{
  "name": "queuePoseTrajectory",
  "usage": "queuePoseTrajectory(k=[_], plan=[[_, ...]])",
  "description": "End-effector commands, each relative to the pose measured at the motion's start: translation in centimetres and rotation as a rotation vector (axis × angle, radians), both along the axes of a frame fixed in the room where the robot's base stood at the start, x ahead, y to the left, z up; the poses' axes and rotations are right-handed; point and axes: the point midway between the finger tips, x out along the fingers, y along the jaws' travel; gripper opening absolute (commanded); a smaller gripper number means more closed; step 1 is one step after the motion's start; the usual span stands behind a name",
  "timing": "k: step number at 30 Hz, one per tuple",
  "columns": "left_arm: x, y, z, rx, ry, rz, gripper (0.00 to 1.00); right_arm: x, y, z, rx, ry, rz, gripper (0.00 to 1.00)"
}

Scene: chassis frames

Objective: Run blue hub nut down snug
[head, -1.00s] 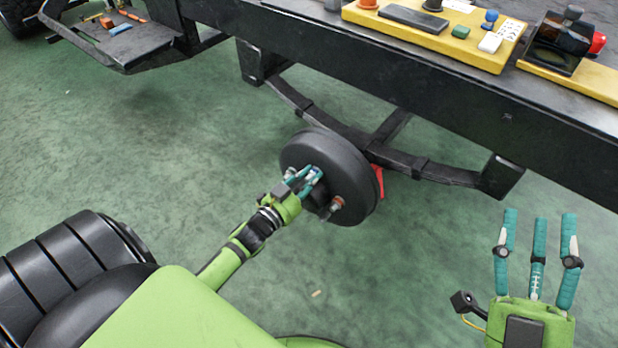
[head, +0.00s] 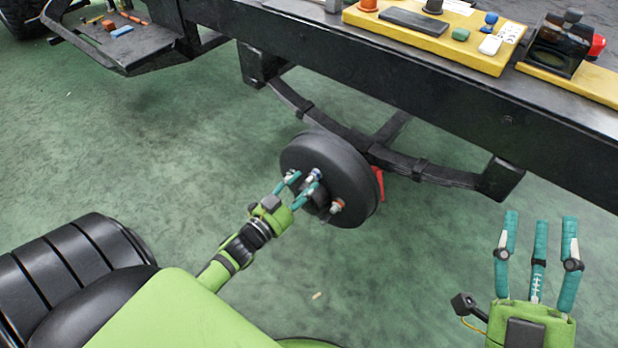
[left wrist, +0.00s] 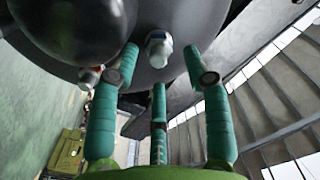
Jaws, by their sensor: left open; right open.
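The dark round hub (head: 330,160) hangs below the black chassis frame. A nut with a bluish-white look (head: 314,174) sits on its face; I take it as the blue hub nut, though its colour is faint. In the left wrist view a pale metallic nut (left wrist: 159,47) sits on a stud ahead of the open fingers. My left gripper (head: 300,188) is open and empty, its fingertips just short of the hub face, below and left of that nut. An orange-marked nut (head: 337,205) sits lower right on the hub. My right gripper (head: 540,225) is open and empty, far right.
The black chassis rail (head: 420,85) runs across above the hub, with a leaf spring (head: 430,172) behind it. A yellow tray (head: 440,38) with small parts rests on top. A red part (head: 379,183) shows behind the hub. Green floor is clear around the left arm.

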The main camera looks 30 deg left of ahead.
Motion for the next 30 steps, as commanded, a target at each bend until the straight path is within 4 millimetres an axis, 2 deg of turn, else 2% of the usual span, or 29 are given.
queuePoseTrajectory(k=[3,10,30], plan=[[-2.1,0.1,-0.1,-0.001,0.002,0.000,0.50,0.0,0.0,0.0,-0.001,-0.001,0.000,0.50],[-4.4,0.3,0.1,-0.002,-0.004,0.000,0.50,0.0,0.0,0.0,-0.001,-0.001,0.000,0.50],[-4.6,0.1,0.5,-0.004,-0.012,-0.005,0.50,0.0,0.0,0.0,-0.001,-0.001,0.000,0.50]])
